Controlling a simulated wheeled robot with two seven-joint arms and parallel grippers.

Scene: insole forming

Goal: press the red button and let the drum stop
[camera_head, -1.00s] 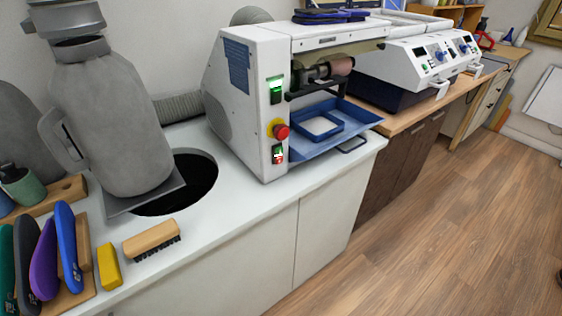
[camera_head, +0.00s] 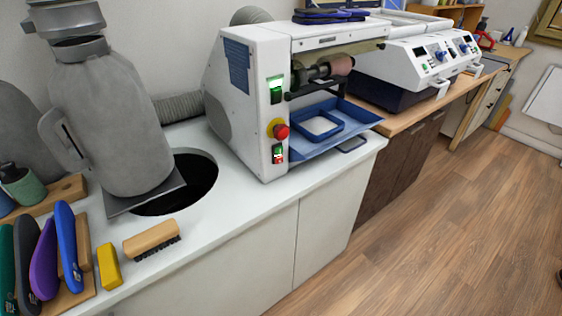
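The white sanding machine (camera_head: 245,110) stands on the white counter. Its drum (camera_head: 341,66) sits in the opening under the top cover; I cannot tell from the frames whether it turns. On the machine's front edge panel are a green lit switch (camera_head: 276,90), a red mushroom button (camera_head: 281,131) on a yellow base, and below it a small switch with green and red parts (camera_head: 278,155). A blue tray (camera_head: 345,113) is under the drum. Neither of my grippers is in view.
A grey dust collector (camera_head: 110,125) stands left of the machine, beside a dark round hole (camera_head: 195,180) in the counter. The wooden floor (camera_head: 440,240) at right is clear.

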